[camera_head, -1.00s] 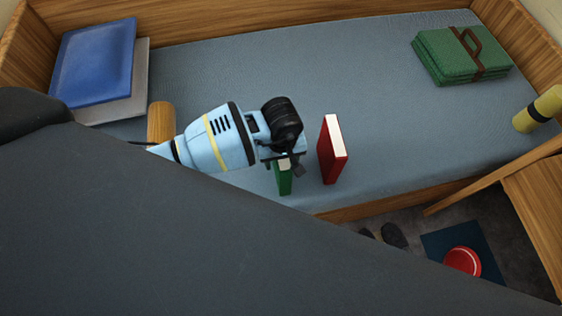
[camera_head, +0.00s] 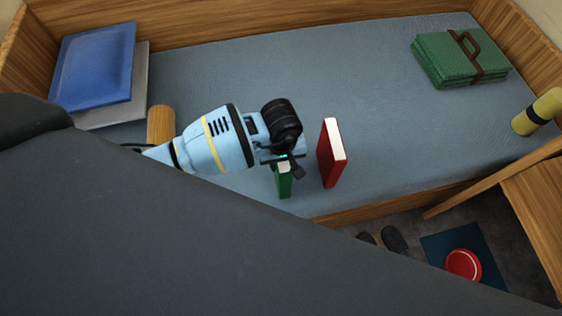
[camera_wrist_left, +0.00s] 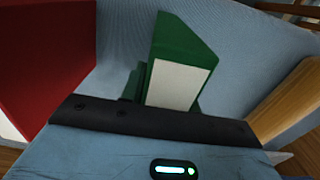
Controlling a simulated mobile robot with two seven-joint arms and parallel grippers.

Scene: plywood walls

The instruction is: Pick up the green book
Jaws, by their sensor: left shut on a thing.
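The green book (camera_head: 284,184) stands upright on the blue bed, mostly hidden under my left gripper (camera_head: 288,168) in the head view. In the left wrist view the green book (camera_wrist_left: 187,62) rises just beyond the dark gripper edge, with its pale page side facing the camera. My left gripper is shut on the green book from above. The fingertips are largely hidden. My right gripper is not in view.
A red book (camera_head: 331,153) stands upright close to the right. A wooden cylinder (camera_head: 161,124) lies to the left. A folded green blanket (camera_head: 455,60), blue cushion (camera_head: 94,62) and yellow roll (camera_head: 538,110) are farther off. The bed's middle is clear.

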